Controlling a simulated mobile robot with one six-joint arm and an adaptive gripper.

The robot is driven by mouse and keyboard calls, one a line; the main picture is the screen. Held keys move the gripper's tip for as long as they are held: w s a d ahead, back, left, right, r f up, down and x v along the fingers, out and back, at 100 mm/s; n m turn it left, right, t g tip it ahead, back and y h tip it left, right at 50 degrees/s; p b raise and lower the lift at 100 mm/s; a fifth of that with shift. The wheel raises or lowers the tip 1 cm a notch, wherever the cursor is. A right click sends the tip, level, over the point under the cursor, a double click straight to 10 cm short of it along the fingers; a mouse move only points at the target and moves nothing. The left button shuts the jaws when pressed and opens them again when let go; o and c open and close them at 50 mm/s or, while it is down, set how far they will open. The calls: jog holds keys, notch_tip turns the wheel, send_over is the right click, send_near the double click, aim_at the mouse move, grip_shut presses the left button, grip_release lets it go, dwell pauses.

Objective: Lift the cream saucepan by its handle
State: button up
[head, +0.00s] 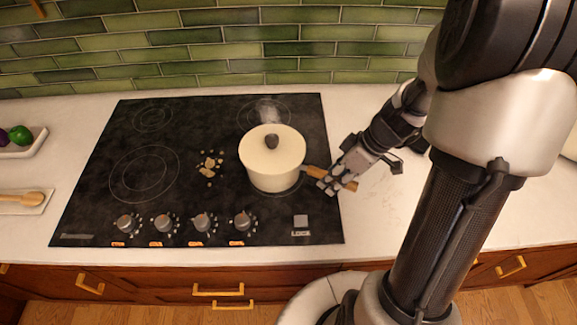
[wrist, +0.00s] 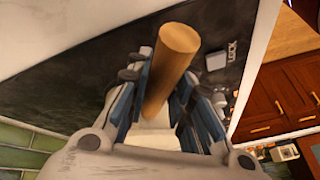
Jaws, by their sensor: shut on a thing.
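The cream saucepan (head: 272,160) has a lid with a dark knob and sits on the right part of the black cooktop in the head view. Its wooden handle (head: 316,173) points right, toward the cooktop's right edge. My gripper (head: 338,180) is at the handle, its fingers around it. In the wrist view the round wooden handle (wrist: 171,65) lies between the blue-padded fingers of my gripper (wrist: 158,95), which is shut on it. A strip of the cream pan shows below the handle there. I cannot tell any gap between pan and cooktop.
The black cooktop (head: 115,185) has several knobs (head: 201,221) along its front. A white tray with vegetables (head: 25,143) and a wooden spoon (head: 22,198) are at the far left. The green tiled wall (head: 200,45) stands behind.

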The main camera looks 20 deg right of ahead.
grip_shut()
jog(key=shift+r, duration=0.15)
dwell(0.4)
jog(key=shift+w+r, duration=0.1)
jog(key=shift+r, duration=0.05)
notch_tip(320, 180, up, 23)
jog(key=p, duration=0.7)
jog(key=shift+p, duration=0.35)
jog(key=shift+f, duration=0.2)
dwell(0.5)
